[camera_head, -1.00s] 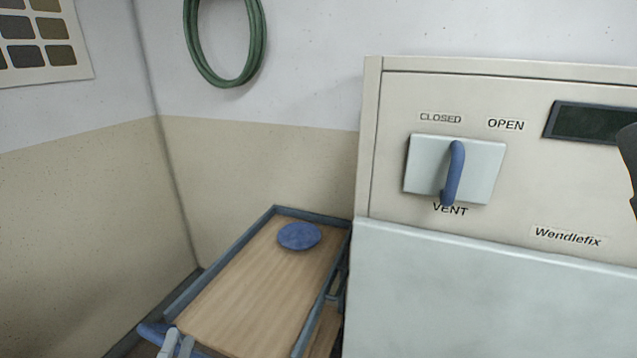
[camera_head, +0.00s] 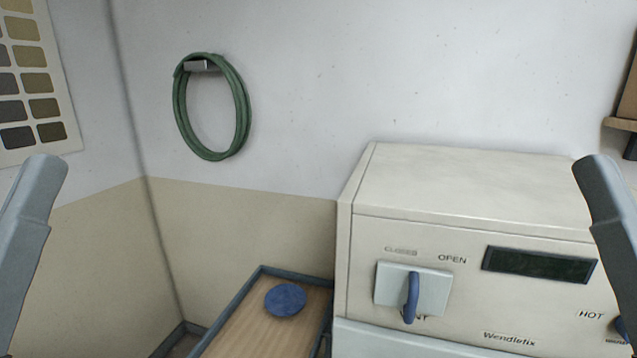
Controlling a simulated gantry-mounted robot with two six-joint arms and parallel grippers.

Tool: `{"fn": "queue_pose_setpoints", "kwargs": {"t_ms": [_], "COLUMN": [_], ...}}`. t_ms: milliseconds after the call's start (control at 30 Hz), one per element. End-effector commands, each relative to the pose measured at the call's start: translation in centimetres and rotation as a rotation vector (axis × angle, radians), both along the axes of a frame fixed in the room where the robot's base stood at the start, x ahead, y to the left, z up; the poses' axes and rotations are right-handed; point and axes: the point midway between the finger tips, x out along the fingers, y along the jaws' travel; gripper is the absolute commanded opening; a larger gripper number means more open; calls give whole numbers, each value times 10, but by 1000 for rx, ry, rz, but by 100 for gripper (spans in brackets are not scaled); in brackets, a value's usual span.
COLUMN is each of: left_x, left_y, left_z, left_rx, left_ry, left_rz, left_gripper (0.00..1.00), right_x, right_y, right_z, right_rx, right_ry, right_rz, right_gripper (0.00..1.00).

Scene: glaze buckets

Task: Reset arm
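A grey link of my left arm (camera_head: 32,225) stands at the left edge, and a grey link of my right arm (camera_head: 606,220) stands at the right edge. Both are raised and tilt outward or inward at the sides of the picture. Neither gripper is in view, so I cannot see whether they hold anything. Both visible links are apart from the trolley, and the right link overlaps the front of the kiln-like machine in the picture.
The cream machine (camera_head: 470,190) has a blue lever (camera_head: 411,300) pointing down towards VENT, and a dark display (camera_head: 539,264). A blue disc (camera_head: 285,300) lies on the wooden-topped trolley (camera_head: 255,335). A green hose (camera_head: 243,110) hangs on the wall. A colour chart (camera_head: 35,85) hangs at left.

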Motion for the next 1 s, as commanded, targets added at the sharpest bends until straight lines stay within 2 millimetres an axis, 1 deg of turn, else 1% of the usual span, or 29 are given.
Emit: {"fn": "queue_pose_setpoints", "kwargs": {"t_ms": [33, 67, 100, 167, 200, 267, 300, 367, 400, 500, 600, 700, 767, 1000], "left_x": [0, 0, 0, 1, 1, 1, 1, 1, 1, 1, 1, 1, 1, 1], "left_y": [0, 0, 0, 0, 0, 0, 0, 0, 0, 0, 0, 0, 0, 0], "left_z": [43, 57, 75, 105, 126, 157, 177, 207, 227, 270, 297, 310, 311, 306], "left_rx": [-1, -1, -1, -1, -1, -1, -1, -1, -1, -1, -2, -2, -2, -2], "left_ry": [1, 1, 1, 1, 1, 1, 2, 2, 2, 2, 2, 3, 3, 2], "left_rz": [-1, -1, -1, -2, -2, -3, -3, -3, -3, -3, -4, -4, -4, -4], "left_gripper": [57, 57, 57, 57, 57, 57, 57, 57, 57, 57, 57, 57, 57, 57], "right_x": [0, 0, 0, 0, 0, 0, 0, 0, 0, 0, 0, 0, 0, 1], "right_y": [0, 0, 0, 0, 0, 0, 0, 0, 0, 0, 0, 0, 0, 0], "right_z": [43, 57, 75, 105, 126, 157, 177, 208, 227, 270, 298, 310, 312, 307], "right_rx": [0, 0, 0, 0, 0, 0, 0, 0, 0, 0, 0, 0, 0, 0], "right_ry": [1, 1, 1, 2, 2, 1, 1, 1, 1, 1, 1, 2, 2, 3], "right_rz": [0, 0, 0, 0, 0, 0, 0, 0, 0, 0, 0, 0, 0, 0], "right_gripper": [50, 50, 50, 50, 50, 50, 50, 50, 50, 50, 50, 50, 50, 50]}}
